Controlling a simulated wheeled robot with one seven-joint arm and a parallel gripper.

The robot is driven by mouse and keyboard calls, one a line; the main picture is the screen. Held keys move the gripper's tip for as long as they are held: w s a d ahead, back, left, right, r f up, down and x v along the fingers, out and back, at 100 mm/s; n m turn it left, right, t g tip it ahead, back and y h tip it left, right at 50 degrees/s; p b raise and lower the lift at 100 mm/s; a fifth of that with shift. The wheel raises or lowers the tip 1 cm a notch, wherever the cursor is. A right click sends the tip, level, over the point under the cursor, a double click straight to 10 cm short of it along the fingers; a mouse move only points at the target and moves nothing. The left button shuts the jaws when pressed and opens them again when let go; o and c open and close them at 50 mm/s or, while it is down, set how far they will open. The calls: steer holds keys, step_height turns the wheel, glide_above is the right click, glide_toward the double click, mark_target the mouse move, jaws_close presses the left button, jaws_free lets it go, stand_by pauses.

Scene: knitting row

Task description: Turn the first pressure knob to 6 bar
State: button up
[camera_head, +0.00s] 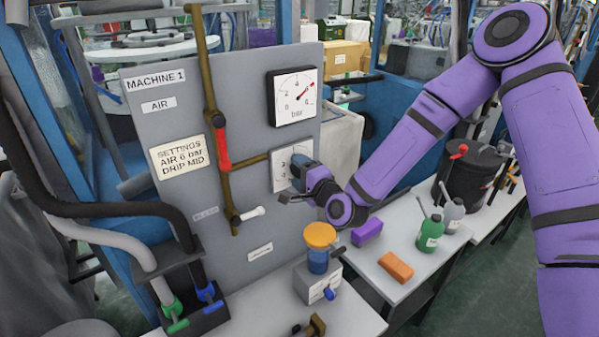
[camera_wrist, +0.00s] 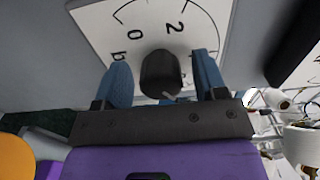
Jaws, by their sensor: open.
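The first pressure knob is a dark round knob (camera_wrist: 160,74) on a white dial plate (camera_wrist: 95,25), where 0 and 2 can be read. In the wrist view it lies between the two blue fingers of my open gripper (camera_wrist: 161,66), with a gap on each side. In the head view my gripper (camera_head: 299,166) is at the dial plate (camera_head: 281,165) and hides the knob. The exact reading is hard to tell.
The grey panel (camera_head: 235,110) carries a settings label (camera_head: 180,155) reading AIR 6 bar, a red-handled valve (camera_head: 221,148) and a white-handled valve (camera_head: 250,214). Below are an orange-capped filter bowl (camera_head: 319,248), a purple block (camera_head: 367,231), an orange block (camera_head: 396,266) and a green bottle (camera_head: 430,234).

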steer(key=v, duration=1)
steer(key=shift+s+d, duration=0.25)
steer(key=s+d+r+n+g+h, duration=0.25)
steer(key=d+r+n+h, duration=0.2)
steer(key=d+r, duration=0.3)
steer(key=s+d+r+n+g+h, duration=0.2)
steer(key=d+r+n+g+h, duration=0.2)
steer(key=d+r+n, duration=0.3)
steer(key=s+d+r+g, duration=0.1)
steer(key=s+d+r, duration=0.2)
steer(key=s, duration=0.4)
steer(key=s+d+r+g+h, duration=0.1)
steer(key=s+d+r, duration=0.1)
steer(key=s+r, duration=0.2)
steer(key=s+d+r+g, duration=0.1)
steer(key=s+d+r, duration=0.2)
steer(key=s, duration=0.7)
steer(key=shift+d+r, duration=0.15)
steer(key=shift+d, duration=0.2)
steer(key=shift+h, duration=0.25)
